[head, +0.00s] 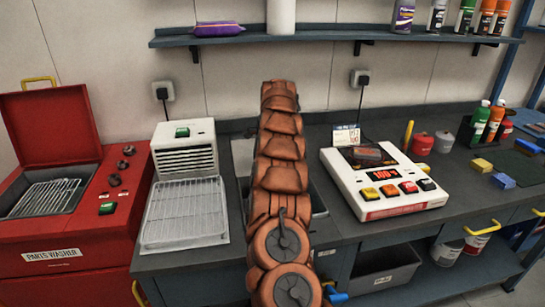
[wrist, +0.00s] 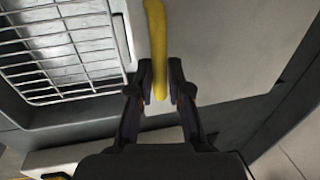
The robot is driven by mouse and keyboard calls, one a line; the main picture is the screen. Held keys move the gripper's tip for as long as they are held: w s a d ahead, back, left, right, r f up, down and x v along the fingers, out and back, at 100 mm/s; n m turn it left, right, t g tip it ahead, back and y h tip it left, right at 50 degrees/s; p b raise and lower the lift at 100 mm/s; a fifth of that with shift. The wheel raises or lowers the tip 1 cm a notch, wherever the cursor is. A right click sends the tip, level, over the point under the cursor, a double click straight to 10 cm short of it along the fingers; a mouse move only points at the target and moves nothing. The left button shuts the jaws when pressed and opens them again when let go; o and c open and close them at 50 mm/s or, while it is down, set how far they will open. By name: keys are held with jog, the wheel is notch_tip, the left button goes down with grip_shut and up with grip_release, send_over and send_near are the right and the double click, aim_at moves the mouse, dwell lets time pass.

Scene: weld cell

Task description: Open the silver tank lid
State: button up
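In the wrist view a yellow handle (wrist: 156,45) runs between the two fingers of my gripper (wrist: 160,78). The fingers are drawn in close on both sides of it and appear shut on it. A plain light-grey panel (wrist: 225,40), which looks like the tank lid, lies behind the handle. A wire rack (wrist: 60,50) in a dark recess shows to its left. In the head view my arm hides my gripper, the handle and most of the tank; only a grey panel (head: 242,155) and part of a metal rim (head: 319,203) show beside it. The lid's angle is unclear.
A red parts washer (head: 60,235) with its lid raised stands at the left. A white unit (head: 186,140) with a wire tray (head: 184,212) is left of my arm. A white device with coloured buttons (head: 385,180) is to the right. A shelf (head: 340,36) runs above.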

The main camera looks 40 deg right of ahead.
jog(key=o, duration=0.4)
jog(key=shift+s+a+r, duration=0.15)
jog(key=shift+s+r, duration=0.2)
jog(key=shift+r, duration=1.6)
jog(key=shift+s+a+r, duration=0.2)
jog(key=shift+s+r, duration=0.2)
jog(key=shift+r, duration=1.55)
jog(key=shift+s+a+r, duration=0.15)
jog(key=shift+s+r, duration=0.2)
jog(key=shift+r, duration=1.6)
